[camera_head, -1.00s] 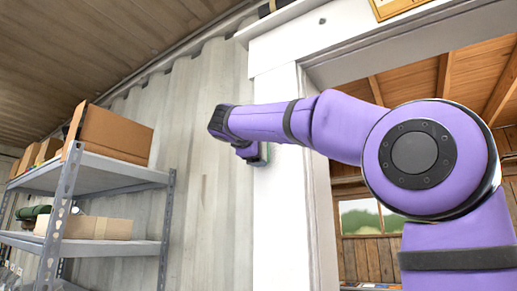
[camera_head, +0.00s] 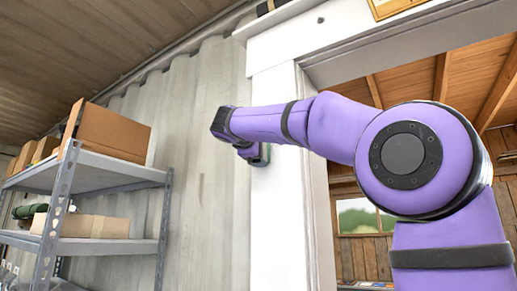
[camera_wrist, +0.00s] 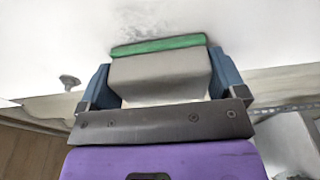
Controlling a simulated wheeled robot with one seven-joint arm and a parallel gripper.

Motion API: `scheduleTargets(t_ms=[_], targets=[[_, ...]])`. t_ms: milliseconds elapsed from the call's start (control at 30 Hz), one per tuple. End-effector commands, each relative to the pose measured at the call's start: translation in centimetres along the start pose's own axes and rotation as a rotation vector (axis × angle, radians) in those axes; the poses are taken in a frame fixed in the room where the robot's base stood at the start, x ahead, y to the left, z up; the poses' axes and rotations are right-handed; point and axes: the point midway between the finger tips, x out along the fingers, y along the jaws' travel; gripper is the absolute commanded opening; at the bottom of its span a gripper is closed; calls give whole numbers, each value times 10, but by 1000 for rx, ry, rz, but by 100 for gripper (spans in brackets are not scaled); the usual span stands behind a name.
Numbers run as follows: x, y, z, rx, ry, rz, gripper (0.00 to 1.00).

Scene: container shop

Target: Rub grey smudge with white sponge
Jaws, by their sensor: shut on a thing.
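My gripper (camera_wrist: 160,72) is shut on the white sponge (camera_wrist: 165,78), with one blue finger on each side. The sponge looks greyish-white in the shade and has a green layer on its far face. That face is at the white door frame; I cannot tell if it presses on it. The grey smudge (camera_wrist: 132,22) is a faint mottled patch on the white surface, just past the green layer, and part of it may be hidden behind the sponge. In the head view my gripper (camera_head: 258,155) is at the white post, and the smudge is not visible there.
The white door frame (camera_head: 275,220) borders an opening on the right, with a wooden room beyond. A corrugated wall (camera_head: 205,200) lies left of it. A metal shelf (camera_head: 115,172) with cardboard boxes (camera_head: 112,135) stands at far left. A small knob (camera_wrist: 70,82) shows in the wrist view.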

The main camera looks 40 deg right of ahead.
Motion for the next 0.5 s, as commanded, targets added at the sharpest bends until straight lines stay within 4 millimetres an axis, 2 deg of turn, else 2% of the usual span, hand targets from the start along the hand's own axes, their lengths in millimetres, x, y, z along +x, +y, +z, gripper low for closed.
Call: scheduleTargets(t_ms=[267, 500], targets=[[2, 0, 1, 0, 0, 0, 71], [0, 0, 14, 0, 0, 0, 71]])
